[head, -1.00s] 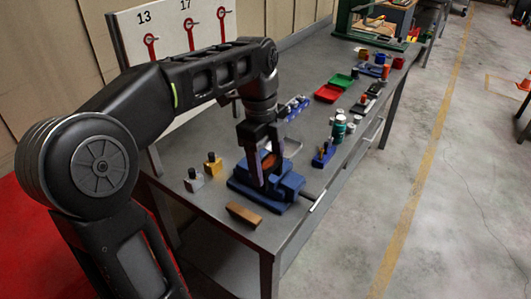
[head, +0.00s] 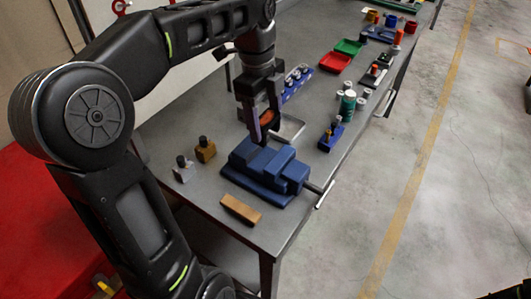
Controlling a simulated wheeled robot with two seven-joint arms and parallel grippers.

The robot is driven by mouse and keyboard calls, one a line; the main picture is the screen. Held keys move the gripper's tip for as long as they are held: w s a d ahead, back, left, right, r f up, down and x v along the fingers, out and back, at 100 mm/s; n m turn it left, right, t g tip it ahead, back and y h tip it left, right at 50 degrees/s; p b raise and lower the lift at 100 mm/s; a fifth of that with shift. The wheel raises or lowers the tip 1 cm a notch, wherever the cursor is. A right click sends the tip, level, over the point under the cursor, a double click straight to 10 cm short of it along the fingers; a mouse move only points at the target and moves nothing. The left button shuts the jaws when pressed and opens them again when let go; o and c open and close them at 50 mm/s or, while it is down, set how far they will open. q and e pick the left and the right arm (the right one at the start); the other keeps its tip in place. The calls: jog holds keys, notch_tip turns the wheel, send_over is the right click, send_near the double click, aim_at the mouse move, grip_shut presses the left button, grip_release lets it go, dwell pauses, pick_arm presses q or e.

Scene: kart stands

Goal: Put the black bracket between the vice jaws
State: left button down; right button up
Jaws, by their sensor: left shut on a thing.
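My left gripper (head: 264,127) is above and just behind the blue vice (head: 262,180) on the grey workbench. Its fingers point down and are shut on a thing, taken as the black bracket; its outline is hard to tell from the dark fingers. An orange-brown patch shows between the fingers. The fingers overlap the back of the vice in the picture, so I cannot tell whether they touch it. The gap between the vice jaws is not clearly visible.
A wooden block (head: 241,209) lies in front of the vice. Small grey (head: 184,172) and brown (head: 205,151) blocks with black tops stand left. A blue holder (head: 331,138) and green bottle (head: 347,105) stand right. Red (head: 335,63) and green (head: 349,47) trays lie farther back.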

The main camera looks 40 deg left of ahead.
pick_arm(q)
jog(key=shift+f+p, duration=0.35)
jog(key=shift+f, duration=1.8)
pick_arm(e)
jog(key=shift+f, duration=0.25)
pick_arm(q)
notch_tip(320, 180, down, 3)
jog(key=shift+r, duration=0.1)
jog(key=shift+f, duration=0.5)
pick_arm(e)
jog(key=shift+r, duration=0.15)
pick_arm(q)
jog(key=shift+f, duration=0.1)
jog(key=shift+c, duration=1.6)
grip_release()
